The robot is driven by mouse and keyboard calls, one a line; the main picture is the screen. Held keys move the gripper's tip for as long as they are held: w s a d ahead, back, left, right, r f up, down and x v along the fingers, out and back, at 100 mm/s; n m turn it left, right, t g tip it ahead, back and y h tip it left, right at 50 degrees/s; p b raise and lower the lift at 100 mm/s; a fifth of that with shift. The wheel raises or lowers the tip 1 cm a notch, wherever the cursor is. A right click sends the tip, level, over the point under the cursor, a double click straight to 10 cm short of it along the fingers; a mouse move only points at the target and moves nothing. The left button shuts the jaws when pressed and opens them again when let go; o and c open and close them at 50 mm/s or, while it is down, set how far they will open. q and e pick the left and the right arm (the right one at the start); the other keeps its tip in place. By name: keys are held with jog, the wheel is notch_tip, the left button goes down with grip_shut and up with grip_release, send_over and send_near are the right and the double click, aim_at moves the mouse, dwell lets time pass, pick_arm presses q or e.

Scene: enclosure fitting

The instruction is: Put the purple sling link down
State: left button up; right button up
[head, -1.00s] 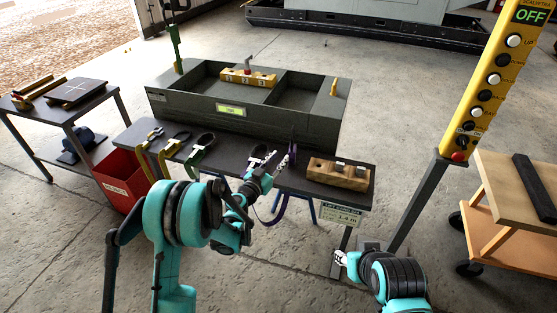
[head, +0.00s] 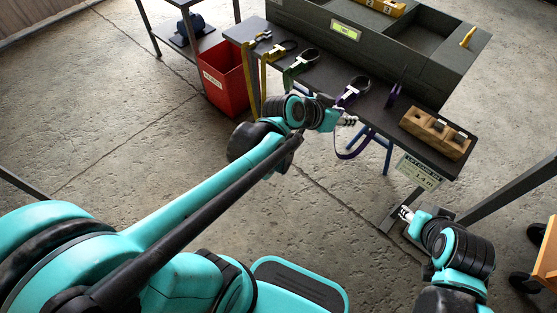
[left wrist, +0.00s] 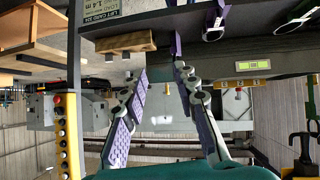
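A purple sling link with a dark loop (head: 354,90) lies on the dark bench; it also shows in the left wrist view (left wrist: 213,22). A purple strap (head: 350,153) hangs below the bench's front edge near it. A second, thin purple piece (head: 394,95) stands upright to its right, also in the left wrist view (left wrist: 177,45). My left gripper (head: 350,120) is at the bench's front edge, just in front of these. Its fingers (left wrist: 160,72) are apart with nothing between them. My right gripper (head: 404,213) is low, before the bench's right end; its fingers are too small to judge.
A grey enclosure (head: 380,48) stands behind. A red bin (head: 224,80) is on the left.

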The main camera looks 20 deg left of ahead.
pick_arm(q)
jog(key=s+a+f+n+g+y, duration=0.1)
jog(key=s+a+f+n+y, duration=0.1)
jog(key=s+a, duration=0.3)
jog(key=s+a+f+n+g+y, duration=0.1)
jog(key=s+a, duration=0.5)
jog(key=s, duration=0.6)
notch_tip(320, 180, down, 2)
jog(key=shift+s+n+g+y, duration=0.25)
jog(key=shift+n+y, duration=0.25)
jog(key=shift+y, duration=0.7)
